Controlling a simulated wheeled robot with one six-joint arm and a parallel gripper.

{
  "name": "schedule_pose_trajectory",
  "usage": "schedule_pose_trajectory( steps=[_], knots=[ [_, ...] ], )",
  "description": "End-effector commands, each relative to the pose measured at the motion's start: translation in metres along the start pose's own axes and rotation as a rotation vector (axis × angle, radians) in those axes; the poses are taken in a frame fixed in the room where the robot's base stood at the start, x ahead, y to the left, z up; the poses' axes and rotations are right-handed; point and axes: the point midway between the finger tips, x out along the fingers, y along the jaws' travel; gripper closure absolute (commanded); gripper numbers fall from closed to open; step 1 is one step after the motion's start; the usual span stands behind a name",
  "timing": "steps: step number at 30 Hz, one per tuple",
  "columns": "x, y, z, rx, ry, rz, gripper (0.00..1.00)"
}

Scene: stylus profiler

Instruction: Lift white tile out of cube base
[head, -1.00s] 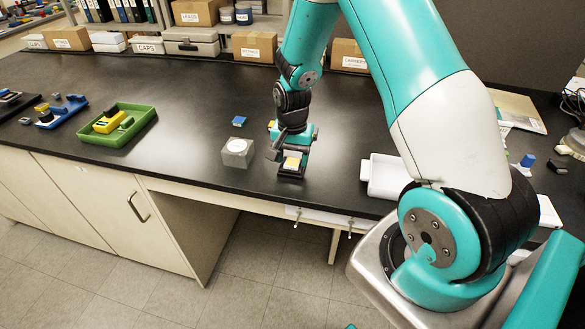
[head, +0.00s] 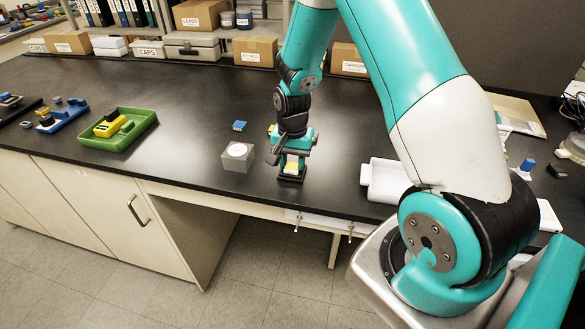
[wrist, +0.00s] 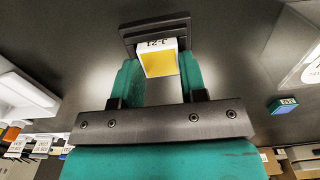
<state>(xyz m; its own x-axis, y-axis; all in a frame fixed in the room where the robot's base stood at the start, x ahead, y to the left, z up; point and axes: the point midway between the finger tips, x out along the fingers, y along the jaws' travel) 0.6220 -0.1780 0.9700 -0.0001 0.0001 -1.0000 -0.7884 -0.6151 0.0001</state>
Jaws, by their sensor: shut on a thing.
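A white block with a yellow face (head: 291,168) is between the fingers of my gripper (wrist: 162,80), which is shut on it. I take it for the white tile. The wrist view shows dark printed characters on its white edge. A black square base (wrist: 128,33) shows behind the tile in the wrist view, and it also sits on the bench below my gripper in the head view (head: 290,178). I take it for the cube base. I cannot tell whether the tile still touches the base.
A grey cube with a white round top (head: 237,163) stands just left of my gripper. A small blue block (head: 239,126) lies behind it. A white tray (head: 384,183) is to the right, and a green tray (head: 85,141) is farther left.

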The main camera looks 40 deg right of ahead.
Motion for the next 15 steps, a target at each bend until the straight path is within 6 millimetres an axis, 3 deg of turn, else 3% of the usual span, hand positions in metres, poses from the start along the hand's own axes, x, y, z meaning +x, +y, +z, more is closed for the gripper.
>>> schedule_pose_trajectory(
  steps=[15],
  knots=[
    [-0.024, 0.0, 0.0, 0.0, 0.001, -0.001, 1.0]
  ],
)
